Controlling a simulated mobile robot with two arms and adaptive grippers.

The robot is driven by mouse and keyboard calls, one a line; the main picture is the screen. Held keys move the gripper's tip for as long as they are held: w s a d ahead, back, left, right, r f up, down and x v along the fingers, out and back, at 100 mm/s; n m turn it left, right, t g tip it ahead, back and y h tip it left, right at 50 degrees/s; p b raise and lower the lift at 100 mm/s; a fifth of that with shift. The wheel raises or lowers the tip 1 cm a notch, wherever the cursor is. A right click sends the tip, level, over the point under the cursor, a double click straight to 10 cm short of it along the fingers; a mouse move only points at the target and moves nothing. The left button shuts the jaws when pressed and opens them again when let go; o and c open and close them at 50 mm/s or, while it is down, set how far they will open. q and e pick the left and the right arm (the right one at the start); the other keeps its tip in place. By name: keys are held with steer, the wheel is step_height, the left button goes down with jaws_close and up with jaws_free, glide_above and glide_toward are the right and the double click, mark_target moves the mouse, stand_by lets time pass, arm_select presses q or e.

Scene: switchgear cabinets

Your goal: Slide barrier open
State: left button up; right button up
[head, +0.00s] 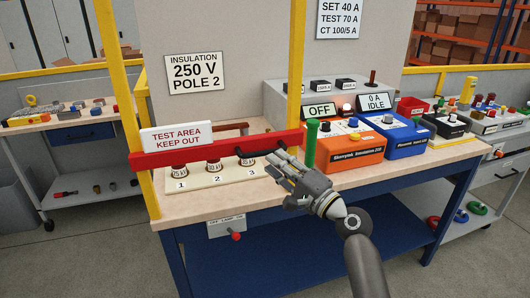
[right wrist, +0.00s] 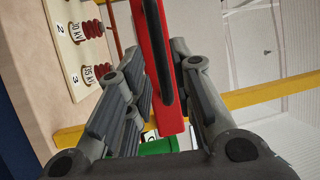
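The barrier is a red bar (head: 225,147) running level across the front of the workbench between yellow posts, with a white "TEST AREA KEEP OUT" sign (head: 177,136) at its left end. A black handle (head: 249,154) is on its right part. My right gripper (head: 280,167) is at the bar's right part, by the handle. In the right wrist view the red bar (right wrist: 174,105) and black handle (right wrist: 163,50) lie between the spread fingers (right wrist: 160,88); I cannot tell whether they touch. My left gripper is not in view.
Behind the bar, a pale panel (head: 226,178) carries several numbered terminals. A green upright post (head: 311,143) stands just right of the gripper. Orange (head: 345,150) and blue (head: 393,131) instrument boxes sit further right. A red knob (head: 236,236) hangs below the bench edge.

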mark_target(264, 153)
steer(key=shift+x, duration=2.95)
jaws_close()
